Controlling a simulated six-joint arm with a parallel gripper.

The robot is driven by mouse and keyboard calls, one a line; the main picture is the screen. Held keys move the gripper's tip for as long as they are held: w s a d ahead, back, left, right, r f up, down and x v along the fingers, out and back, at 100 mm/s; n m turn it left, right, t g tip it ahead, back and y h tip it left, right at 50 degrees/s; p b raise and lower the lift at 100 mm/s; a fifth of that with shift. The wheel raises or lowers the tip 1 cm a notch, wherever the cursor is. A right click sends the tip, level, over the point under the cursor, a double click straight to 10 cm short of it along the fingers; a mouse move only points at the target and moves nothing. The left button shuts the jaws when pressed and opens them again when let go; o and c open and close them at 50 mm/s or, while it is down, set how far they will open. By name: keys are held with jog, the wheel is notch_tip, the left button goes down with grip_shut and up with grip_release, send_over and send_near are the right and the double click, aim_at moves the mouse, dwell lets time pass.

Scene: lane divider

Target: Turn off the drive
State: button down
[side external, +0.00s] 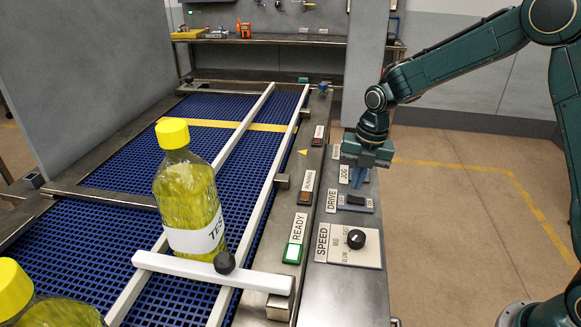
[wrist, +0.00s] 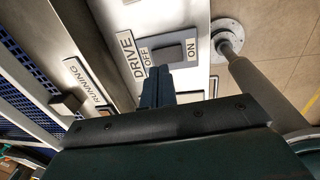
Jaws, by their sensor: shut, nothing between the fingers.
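The drive switch (side external: 356,200) is a dark rocker on a grey plate beside the DRIVE label, on the metal control rail. The wrist view shows its rocker (wrist: 172,57) between the OFF and ON marks; I cannot tell which end is pressed. My gripper (side external: 358,182) points down just beyond the switch, over the area by the JOG label. Its blue fingers are together and empty. In the wrist view, the fingertips (wrist: 158,75) appear close to the rocker's OFF end; contact cannot be told.
The speed knob (side external: 357,239) is on the near side of the switch. The READY lamp (side external: 293,254) is lit; the RUNNING lamp (side external: 305,197) looks dark. A yellow bottle (side external: 187,200) stands on the blue conveyor (side external: 130,165) behind a white bar (side external: 210,272).

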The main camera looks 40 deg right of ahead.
aim_at(353, 199)
jog(key=shift+w+a+f, duration=0.1)
jog(key=shift+a+f, duration=0.05)
jog(key=shift+f, duration=1.4)
jog(key=shift+f, duration=0.25)
jog(key=shift+s+d+r, duration=0.1)
jog(key=shift+s+d, duration=0.45)
jog(key=shift+r, duration=0.2)
